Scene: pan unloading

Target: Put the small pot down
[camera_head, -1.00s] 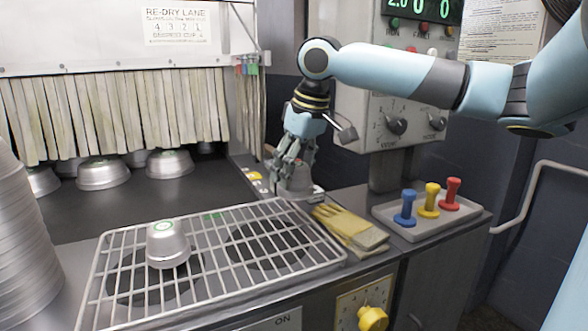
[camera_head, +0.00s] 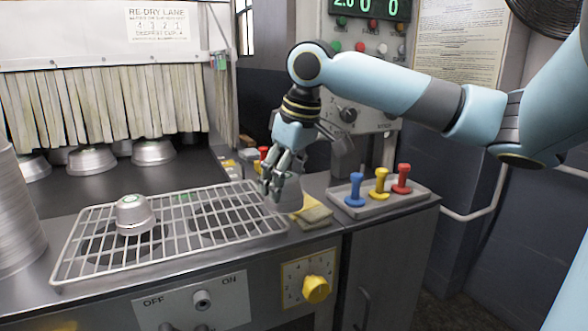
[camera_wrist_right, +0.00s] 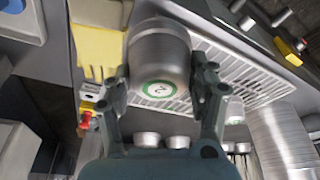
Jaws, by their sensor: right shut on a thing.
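My right gripper (camera_head: 273,186) is shut on a small metal pot (camera_head: 284,198), at the right end of the wire rack (camera_head: 74,236) beside the yellow gloves. In the right wrist view the pot (camera_wrist_right: 158,55) sits between the two fingers (camera_wrist_right: 163,88), its green-ringed number label facing the camera. I cannot tell whether the pot touches anything beneath it. A second pot (camera_head: 134,217) with a green ring on top stands on the left part of the rack. My left gripper is not in view.
Yellow gloves (camera_head: 313,214) lie just right of the held pot. A tray (camera_head: 400,203) with blue, yellow and red pegs stands further right. Several pots show by the strip curtain (camera_head: 90,105), and stacked metal pans (camera_head: 16,220) stand at left. The rack's middle is clear.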

